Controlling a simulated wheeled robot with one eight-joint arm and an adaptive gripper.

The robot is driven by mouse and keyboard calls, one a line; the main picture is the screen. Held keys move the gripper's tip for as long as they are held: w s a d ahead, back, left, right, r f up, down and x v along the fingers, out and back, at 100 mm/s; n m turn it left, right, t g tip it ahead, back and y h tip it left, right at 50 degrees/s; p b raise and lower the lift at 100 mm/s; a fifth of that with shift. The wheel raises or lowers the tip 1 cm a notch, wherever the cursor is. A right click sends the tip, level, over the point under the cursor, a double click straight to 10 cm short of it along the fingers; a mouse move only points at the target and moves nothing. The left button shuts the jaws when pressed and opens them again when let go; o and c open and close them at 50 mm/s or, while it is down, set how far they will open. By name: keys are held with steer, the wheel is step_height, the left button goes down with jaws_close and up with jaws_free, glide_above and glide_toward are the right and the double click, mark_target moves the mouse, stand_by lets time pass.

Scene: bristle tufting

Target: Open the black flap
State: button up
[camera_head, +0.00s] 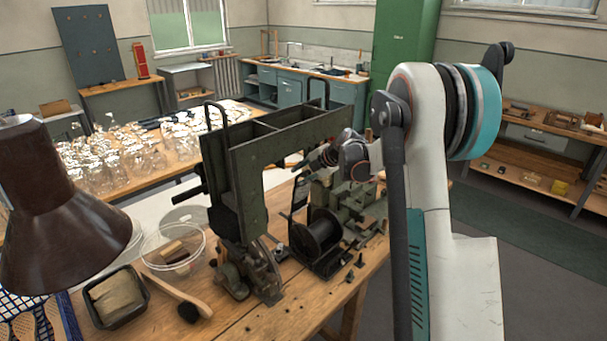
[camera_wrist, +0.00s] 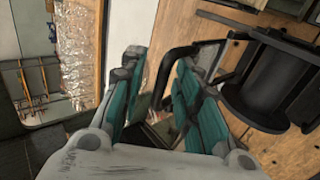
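A dark green tufting machine (camera_head: 250,170) stands on the wooden bench. A thin dark framed part (camera_head: 299,196) beside its black spool (camera_head: 316,236) may be the black flap, but I cannot tell for sure. My gripper (camera_head: 322,158) is at the machine's right side, partly hidden behind its frame. In the wrist view my gripper (camera_wrist: 160,64) has its two teal fingers spread apart. A curved black bar (camera_wrist: 177,62) runs between the fingers, close to the right one. I cannot tell whether they touch. The dark framed part also shows beyond the right fingertip (camera_wrist: 211,58).
The black spool (camera_wrist: 272,85) is just right of my fingers. A clear bowl (camera_head: 173,248), a black tray (camera_head: 115,298) and a wooden brush (camera_head: 180,297) lie left of the machine. A brown lamp (camera_head: 60,210) stands at the front left. Many glass jars (camera_head: 120,150) fill the table behind.

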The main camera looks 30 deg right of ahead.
steer(key=v, duration=1.1)
steer(key=shift+s+r, duration=0.25)
steer(key=shift+d+r, duration=0.1)
steer(key=shift+d, duration=0.1)
